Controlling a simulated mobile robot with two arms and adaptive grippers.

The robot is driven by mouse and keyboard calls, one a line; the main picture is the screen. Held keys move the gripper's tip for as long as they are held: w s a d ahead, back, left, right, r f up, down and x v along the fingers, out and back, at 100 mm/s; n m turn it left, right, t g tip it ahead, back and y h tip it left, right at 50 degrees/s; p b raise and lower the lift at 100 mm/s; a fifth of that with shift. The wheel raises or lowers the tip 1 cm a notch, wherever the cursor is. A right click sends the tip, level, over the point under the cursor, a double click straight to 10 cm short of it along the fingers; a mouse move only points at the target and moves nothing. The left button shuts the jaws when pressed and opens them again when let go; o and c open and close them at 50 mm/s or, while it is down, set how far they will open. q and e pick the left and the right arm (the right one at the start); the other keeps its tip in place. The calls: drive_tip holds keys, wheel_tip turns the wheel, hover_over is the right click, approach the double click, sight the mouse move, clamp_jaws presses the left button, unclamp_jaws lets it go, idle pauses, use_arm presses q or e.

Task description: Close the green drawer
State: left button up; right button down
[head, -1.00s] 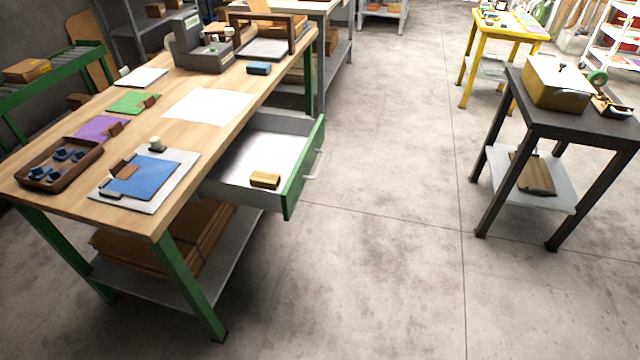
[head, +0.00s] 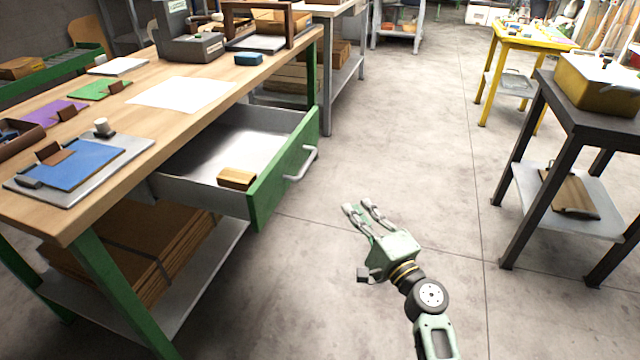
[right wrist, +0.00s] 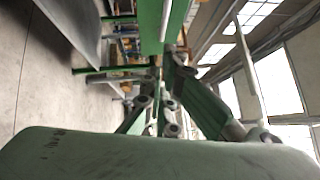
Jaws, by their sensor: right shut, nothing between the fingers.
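The green drawer (head: 286,165) is pulled out from the wooden-topped workbench (head: 205,78). Its front panel is green with a pale bar handle (head: 301,165). A small wooden block-like brush (head: 237,178) lies inside, near the front. My right gripper (head: 357,205) is in front of the drawer, to the right of and below the handle in the head view, apart from it. It is shut and empty. Its fingers also show in the right wrist view (right wrist: 155,110), near a green panel that I cannot identify for sure. My left gripper is out of view.
A dark table (head: 590,112) with a yellow box (head: 598,88) stands at the right. A yellow table (head: 521,38) is behind it. The concrete floor between bench and tables is clear. Cardboard (head: 130,255) lies on the bench's lower shelf.

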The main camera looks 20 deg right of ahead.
drive_tip(key=a+x, duration=0.2)
drive_tip(key=x, duration=1)
drive_tip(key=shift+s+a+p, duration=0.2)
drive_tip(key=shift+a+p, duration=0.15)
drive_tip(key=shift+a, duration=0.05)
drive_tip(key=shift+r, duration=0.15)
